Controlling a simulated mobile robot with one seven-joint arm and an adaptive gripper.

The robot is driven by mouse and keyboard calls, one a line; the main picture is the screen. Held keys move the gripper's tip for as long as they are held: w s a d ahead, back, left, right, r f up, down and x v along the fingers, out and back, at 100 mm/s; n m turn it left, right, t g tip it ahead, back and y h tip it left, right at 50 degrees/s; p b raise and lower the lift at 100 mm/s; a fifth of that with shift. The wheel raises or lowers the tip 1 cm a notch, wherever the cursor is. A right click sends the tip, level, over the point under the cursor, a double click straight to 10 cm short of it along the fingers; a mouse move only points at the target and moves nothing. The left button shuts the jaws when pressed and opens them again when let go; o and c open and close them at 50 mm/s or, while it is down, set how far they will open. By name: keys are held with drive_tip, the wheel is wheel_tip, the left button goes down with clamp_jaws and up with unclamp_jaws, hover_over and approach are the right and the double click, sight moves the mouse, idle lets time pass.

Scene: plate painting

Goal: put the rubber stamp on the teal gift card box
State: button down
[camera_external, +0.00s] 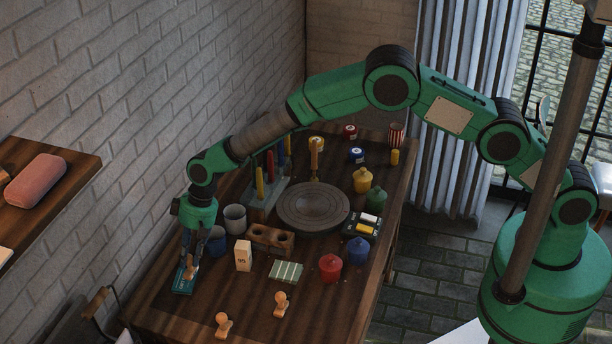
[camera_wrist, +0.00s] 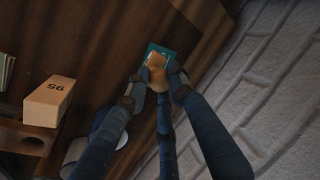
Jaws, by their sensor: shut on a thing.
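The teal gift card box (camera_external: 181,284) lies on the table near its left edge. My gripper (camera_external: 190,263) points down over it and is shut on a tan wooden rubber stamp (camera_external: 189,273). In the wrist view the stamp (camera_wrist: 178,70) sits between the fingertips (camera_wrist: 160,72) and covers part of the teal box (camera_wrist: 153,49). The stamp is at or just above the top of the box; I cannot tell whether they touch. Two similar wooden stamps, one at the front (camera_external: 222,326) and one to its right (camera_external: 281,304), stand on the table.
A blue cup (camera_external: 216,243), a grey cup (camera_external: 235,219) and a cream box marked 56 (camera_external: 243,257) stand close right of my gripper. A wooden block with holes (camera_external: 268,239), a round grey wheel (camera_external: 313,208) and several coloured pots fill the table's middle and right. The brick wall is left.

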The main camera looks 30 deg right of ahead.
sight(191, 265)
drive_tip(key=shift+f, duration=1.75)
drive_tip(key=shift+f+b, duration=0.15)
drive_tip(key=shift+b, duration=0.15)
drive_tip(key=c, duration=1.5)
unclamp_jaws()
drive_tip(key=shift+p+v, duration=0.65)
drive_tip(key=shift+v, duration=5.45)
